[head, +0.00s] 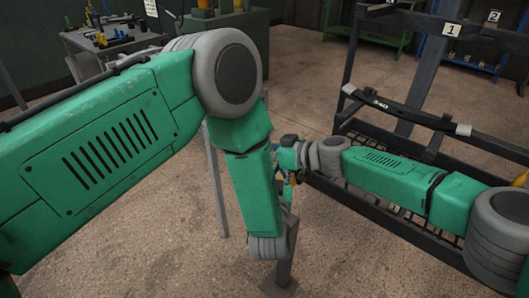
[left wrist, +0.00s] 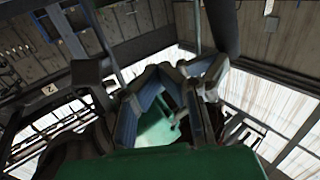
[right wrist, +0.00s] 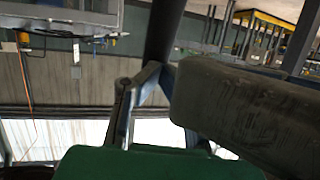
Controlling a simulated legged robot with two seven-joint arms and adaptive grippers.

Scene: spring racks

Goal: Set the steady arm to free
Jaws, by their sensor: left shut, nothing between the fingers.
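My left gripper (left wrist: 172,78) shows in the left wrist view, its dark fingers with bluish faces close together and nothing held. In the head view my left forearm hangs down in the middle and hides most of the hand area. My right arm comes in from the right and ends beside it. In the right wrist view, part of my right gripper (right wrist: 128,112) shows, partly hidden by a large grey shape; its opening is unclear. A dark bar (head: 405,114) with pale ends and a number lies across the dark rack frame (head: 349,62). I cannot make out which part is the steady arm.
A grey table (head: 118,44) with tools stands at the back left. A green cabinet (head: 258,47) is at the back. Bare floor (head: 300,75) lies between cabinet and rack.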

